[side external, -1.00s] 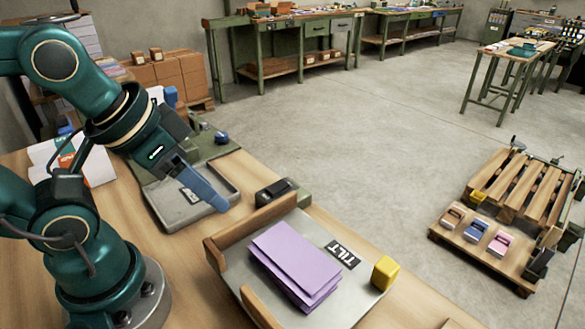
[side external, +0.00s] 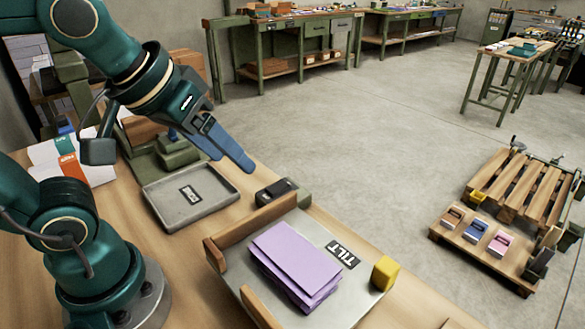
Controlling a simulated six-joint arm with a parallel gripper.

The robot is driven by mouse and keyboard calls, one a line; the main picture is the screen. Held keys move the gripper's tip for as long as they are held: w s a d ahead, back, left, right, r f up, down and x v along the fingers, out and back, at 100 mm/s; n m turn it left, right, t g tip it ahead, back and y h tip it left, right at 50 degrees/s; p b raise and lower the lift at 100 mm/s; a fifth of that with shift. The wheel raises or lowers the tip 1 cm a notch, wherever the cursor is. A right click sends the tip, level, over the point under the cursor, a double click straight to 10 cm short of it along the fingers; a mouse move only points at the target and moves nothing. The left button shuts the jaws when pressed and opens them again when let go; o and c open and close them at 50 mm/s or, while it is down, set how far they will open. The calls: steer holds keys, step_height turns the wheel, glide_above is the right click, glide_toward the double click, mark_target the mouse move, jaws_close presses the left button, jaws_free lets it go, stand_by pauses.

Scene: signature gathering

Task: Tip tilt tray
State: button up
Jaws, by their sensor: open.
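The tilt tray (side external: 237,247) is a metal plate with wooden side walls and a black TILT label (side external: 342,254). It sits on the bench in the lower middle. A stack of purple folded sheets (side external: 297,262) lies on it. A yellow block (side external: 385,273) sits at its right corner. My gripper (side external: 233,163) has blue fingers and is open and empty. It is in the air behind and left of the tilt tray, above the far edge of the grey tray (side external: 172,209).
The grey tray is empty, with a small label inside. A black device (side external: 277,191) stands between the two trays. Orange and white packs (side external: 68,167) lie at the left. A pallet with coloured blocks (side external: 478,236) is on the floor at right.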

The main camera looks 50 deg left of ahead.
steer(key=w+d+r, duration=0.2)
steer(key=w+d, duration=0.2)
steer(key=w, duration=0.2)
steer(key=m+g, duration=0.1)
glide_above(387, 266)
steer(key=a, duration=0.5)
step_height(387, 266, down, 6)
steer(key=shift+m+g, duration=0.5)
steer(key=shift+m, duration=0.4)
steer(key=d+f, duration=0.1)
steer(key=s+d+f, duration=0.1)
steer(key=d+f, duration=0.3)
steer(key=shift+s, duration=0.3)
steer(key=shift+x, duration=2.3)
steer(key=shift+d, duration=0.1)
jaws_close()
steer(key=shift+r, duration=0.1)
